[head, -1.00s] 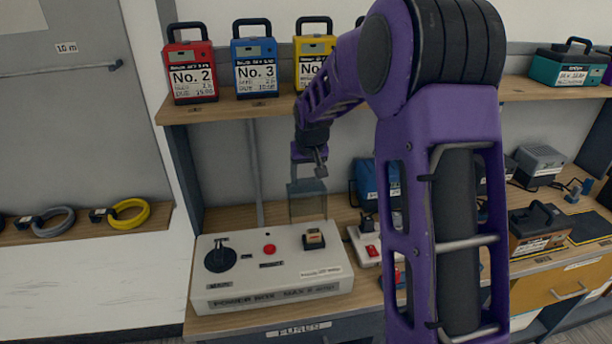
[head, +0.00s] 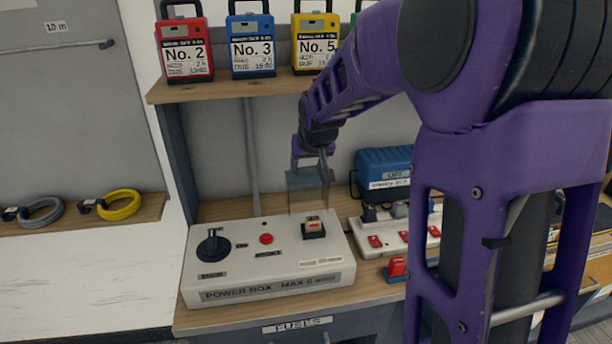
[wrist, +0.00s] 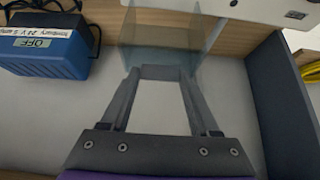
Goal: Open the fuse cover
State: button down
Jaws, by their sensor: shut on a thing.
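The fuse cover (head: 306,190) is a clear, bluish panel standing upright at the back edge of the white power box (head: 230,262). The orange-and-white fuse (head: 313,224) in its dark socket lies uncovered in front of it. My gripper (head: 325,168) is shut on the cover's upper edge. In the wrist view the cover (wrist: 160,42) reaches out from between the fingertips of my gripper (wrist: 163,72). The exact contact on the cover is hard to see through the clear panel.
A black knob (head: 213,246) and a red button (head: 266,239) sit on the box. A white power strip (head: 390,232) and a blue device (head: 385,172) stand to the right. The shelf above holds red, blue and yellow units (head: 316,42).

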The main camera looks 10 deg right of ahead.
jog(key=shift+s, duration=0.8)
jog(key=shift+c, duration=0.6)
grip_release()
jog(key=shift+r, duration=0.1)
